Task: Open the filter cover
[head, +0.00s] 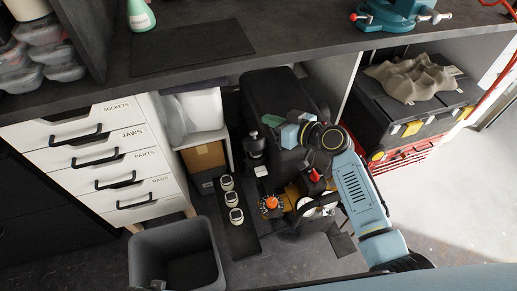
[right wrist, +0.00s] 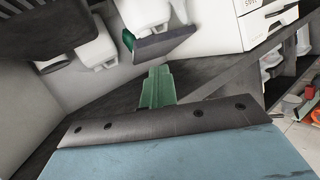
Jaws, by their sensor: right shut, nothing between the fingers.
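A dark machine (head: 270,95) stands under the workbench, with a row of fittings in front of it. I cannot tell which part is the filter cover. A black capped cylinder (head: 256,146) stands by the machine's left front. My right gripper (head: 284,122) is shut and empty, over the machine's front and just right of that cylinder; it hides part of the machine. In the right wrist view a green finger part (right wrist: 156,88) shows beyond the dark bolted plate, with white rounded parts (right wrist: 96,50) beyond. My left gripper is not in view.
An orange knob (head: 270,203) and a red knob (head: 315,175) sit in front of the machine, beside several white-topped fittings (head: 231,199). A white drawer unit (head: 105,160) and grey bin (head: 176,250) are left. The bench top (head: 300,35) overhangs. A black toolbox (head: 405,120) is right.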

